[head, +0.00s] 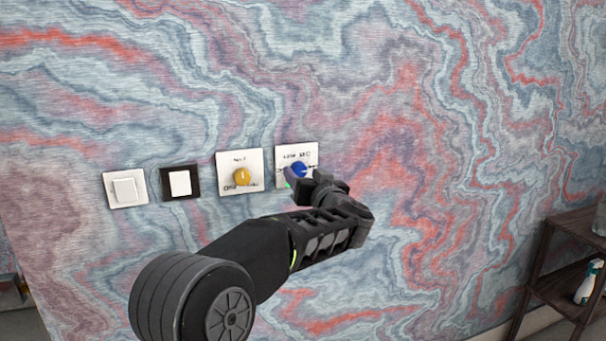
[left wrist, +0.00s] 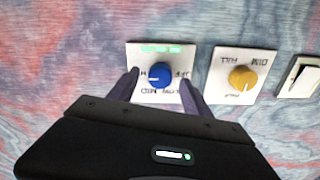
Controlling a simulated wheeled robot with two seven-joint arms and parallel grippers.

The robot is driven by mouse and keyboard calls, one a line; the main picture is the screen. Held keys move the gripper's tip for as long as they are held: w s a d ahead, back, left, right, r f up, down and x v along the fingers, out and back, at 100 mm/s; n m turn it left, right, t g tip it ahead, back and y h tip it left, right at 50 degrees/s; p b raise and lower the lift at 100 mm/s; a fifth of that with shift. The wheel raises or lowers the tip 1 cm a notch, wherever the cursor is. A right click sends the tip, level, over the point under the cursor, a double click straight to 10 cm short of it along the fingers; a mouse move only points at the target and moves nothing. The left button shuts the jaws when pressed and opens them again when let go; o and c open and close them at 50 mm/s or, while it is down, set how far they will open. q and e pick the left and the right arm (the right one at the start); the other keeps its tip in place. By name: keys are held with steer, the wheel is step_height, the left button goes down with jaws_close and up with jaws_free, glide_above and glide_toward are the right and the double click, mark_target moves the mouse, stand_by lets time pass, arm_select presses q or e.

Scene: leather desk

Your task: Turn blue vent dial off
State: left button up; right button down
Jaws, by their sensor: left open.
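The blue vent dial (head: 299,169) sits on a white square plate on the wall, the rightmost in the row in the head view. In the left wrist view the blue dial (left wrist: 159,76) shows between my fingers, with a white pointer mark toward the left and a green strip lit on the plate above it. My left gripper (head: 300,182) is open, with one finger on each side of the dial. I cannot tell whether the fingers touch it. My gripper partly covers the plate's lower part. My right gripper is not in view.
A yellow dial (head: 242,176) on a white plate is left of the blue one. Further left are a black-framed switch (head: 180,183) and a white switch (head: 125,191). A dark shelf (head: 562,275) with a spray bottle (head: 588,283) stands at right.

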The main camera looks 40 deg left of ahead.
arm_select(q)
steer(key=shift+w+a, duration=0.25)
steer(key=shift+a, duration=0.1)
steer(key=shift+c, duration=0.5)
jaws_close()
